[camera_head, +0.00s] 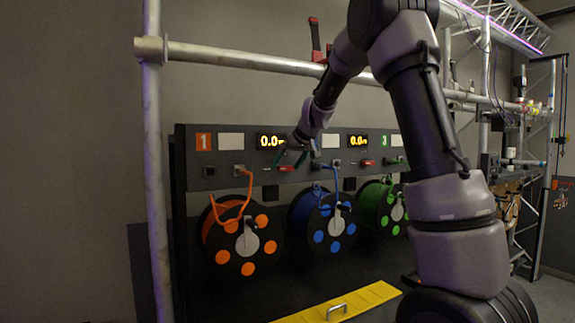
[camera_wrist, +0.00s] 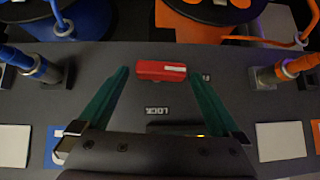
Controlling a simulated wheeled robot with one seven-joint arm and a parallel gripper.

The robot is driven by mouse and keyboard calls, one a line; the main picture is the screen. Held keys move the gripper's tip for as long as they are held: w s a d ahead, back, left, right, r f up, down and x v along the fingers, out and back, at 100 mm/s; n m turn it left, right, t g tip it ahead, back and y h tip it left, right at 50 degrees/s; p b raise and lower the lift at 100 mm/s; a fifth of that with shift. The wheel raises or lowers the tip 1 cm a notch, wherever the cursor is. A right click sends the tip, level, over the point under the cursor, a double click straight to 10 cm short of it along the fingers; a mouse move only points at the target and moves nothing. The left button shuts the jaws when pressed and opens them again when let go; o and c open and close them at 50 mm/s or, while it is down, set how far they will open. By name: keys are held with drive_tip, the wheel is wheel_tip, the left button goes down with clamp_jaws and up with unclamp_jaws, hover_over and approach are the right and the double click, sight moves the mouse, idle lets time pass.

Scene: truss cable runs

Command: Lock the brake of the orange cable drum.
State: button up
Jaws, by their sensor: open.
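The orange cable drum (camera_head: 243,236) stands at the left of the row under the panel, with an orange cable up to a socket. Its dark edge and orange face also show at the upper right of the wrist view (camera_wrist: 253,30). A red brake lever (camera_wrist: 161,71) lies sideways on the panel, beside an upside-down "LOCK" label (camera_wrist: 158,110). The lever also shows in the head view (camera_head: 286,169), right of the orange cable's socket. My gripper (camera_wrist: 160,75) is open, its green fingers on either side of the lever; contact cannot be told.
The blue drum (camera_head: 324,220) and green drum (camera_head: 391,207) stand to the right. Cable plugs flank my gripper, blue (camera_wrist: 30,65) and orange (camera_wrist: 284,70). A metal rail (camera_head: 240,58) crosses above the panel (camera_head: 222,180). A yellow plate with a handle (camera_head: 368,298) lies in front.

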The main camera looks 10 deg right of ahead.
drive_tip(key=c, duration=1.3)
drive_tip(key=shift+w+d, duration=0.1)
drive_tip(key=y, duration=0.1)
drive_tip(key=m+y, duration=0.1)
drive_tip(key=shift+w+d+f+g+y, duration=0.1)
drive_tip(key=shift+d+g+y, duration=0.2)
drive_tip(key=shift+d, duration=0.05)
drive_tip(key=y, duration=0.1)
drive_tip(key=m+y, duration=0.2)
drive_tip(key=shift+w+d+f+g+y, duration=0.1)
drive_tip(key=shift+d+f+g+y, duration=0.05)
drive_tip(key=shift+d+g+y, duration=0.15)
drive_tip(key=m+y, duration=0.3)
drive_tip(key=shift+w+d+f+y, duration=0.1)
drive_tip(key=shift+d+f+y, duration=0.15)
drive_tip(key=shift+f+y, duration=0.15)
drive_tip(key=shift+f+m+t+y, duration=0.2)
drive_tip(key=shift+m+t+y, duration=0.3)
drive_tip(key=shift+m+y, duration=0.8)
